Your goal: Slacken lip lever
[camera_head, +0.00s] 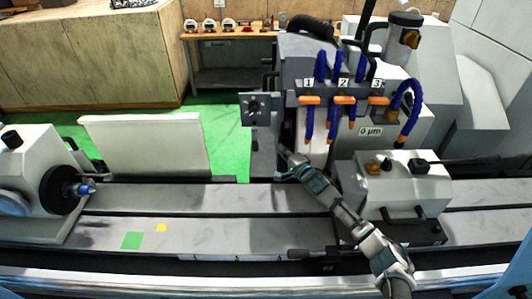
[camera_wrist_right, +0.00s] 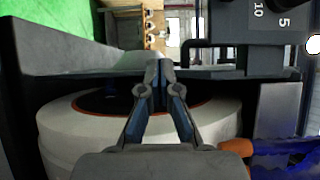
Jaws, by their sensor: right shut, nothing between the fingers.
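My right gripper (camera_head: 284,152) reaches in from the lower right to the front of the grinding head, beside the white wheel (camera_head: 314,148). In the right wrist view my gripper (camera_wrist_right: 158,66) is shut and empty, its fingertips together over the wheel (camera_wrist_right: 75,135) and in front of a dark grey ledge (camera_wrist_right: 85,60). I cannot tell whether the tips touch the ledge. No part can be surely picked out as the lip lever. Orange valve handles (camera_head: 345,100) sit under labels 1, 2 and 3. My left gripper is not in view.
Blue hoses (camera_head: 309,125) with orange tips hang close right of my gripper. A grey box with a knob (camera_head: 256,109) stands to its left. The tailstock unit (camera_head: 395,185) is at the right, the chuck (camera_head: 60,190) at the left. The bed (camera_head: 200,235) between is mostly clear.

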